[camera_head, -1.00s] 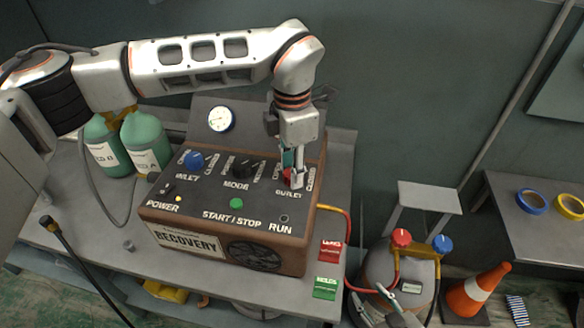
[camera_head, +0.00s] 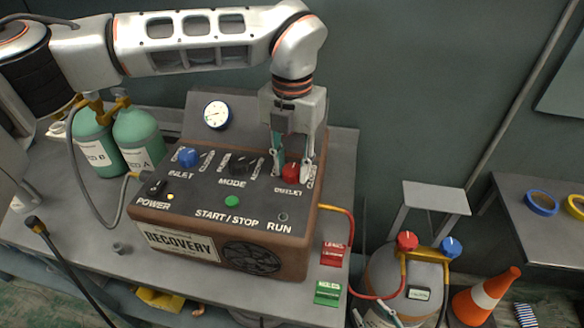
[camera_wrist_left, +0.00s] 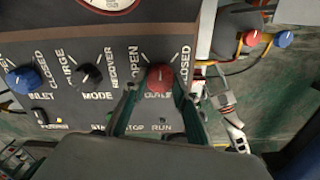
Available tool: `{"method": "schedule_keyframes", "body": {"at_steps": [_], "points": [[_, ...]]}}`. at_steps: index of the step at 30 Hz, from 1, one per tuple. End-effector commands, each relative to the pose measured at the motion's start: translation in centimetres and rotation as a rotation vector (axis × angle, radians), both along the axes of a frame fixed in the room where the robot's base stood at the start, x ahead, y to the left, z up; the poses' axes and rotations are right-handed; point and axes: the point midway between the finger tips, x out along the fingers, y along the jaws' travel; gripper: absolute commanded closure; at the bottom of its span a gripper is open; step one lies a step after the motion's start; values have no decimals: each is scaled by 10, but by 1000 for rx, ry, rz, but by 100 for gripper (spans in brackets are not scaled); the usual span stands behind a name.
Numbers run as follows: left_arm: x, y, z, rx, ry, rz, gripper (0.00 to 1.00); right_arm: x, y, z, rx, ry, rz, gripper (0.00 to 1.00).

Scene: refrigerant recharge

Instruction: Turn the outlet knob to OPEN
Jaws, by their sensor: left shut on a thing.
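The red outlet knob (camera_head: 291,173) sits at the right of the recovery machine's sloped top panel, between the OPEN and CLOSED labels. My left gripper (camera_head: 291,178) points down from above and is shut on this knob, one finger on each side. In the left wrist view the red knob (camera_wrist_left: 159,79) shows between the two teal-lined fingers, with OPEN to its left and CLOSED to its right. The knob's exact pointer direction is unclear. My right gripper (camera_head: 374,318) shows partly at the bottom edge, low by the tank, fingers apart and empty.
The blue inlet knob (camera_head: 188,157) and black mode knob (camera_head: 238,163) stand left on the same panel. A pressure gauge (camera_head: 217,114) is behind. A grey tank (camera_head: 408,275) with red and blue valves stands right of the table. Two green bottles (camera_head: 138,137) stand left.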

Motion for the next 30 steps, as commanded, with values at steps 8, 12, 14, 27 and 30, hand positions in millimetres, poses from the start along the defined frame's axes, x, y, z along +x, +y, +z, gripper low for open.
{"method": "schedule_keyframes", "body": {"at_steps": [8, 12, 14, 27, 30], "points": [[0, 0, 0, 0, -1, 261, 93, -1, 0, -8, 2, 1, 0, 60], [1, -1, 0, 0, -2, 392, 93, -2, 0, -11, 2, 3, 0, 60], [1, -1, 0, -1, -3, 446, 93, -2, 0, -13, 2, 4, 0, 60], [1, -1, 1, -2, -2, 744, 93, -5, 0, -22, 0, 14, 0, 60], [1, -1, 1, -1, -2, 780, 93, -6, 0, -23, 0, 15, 0, 60]]}}
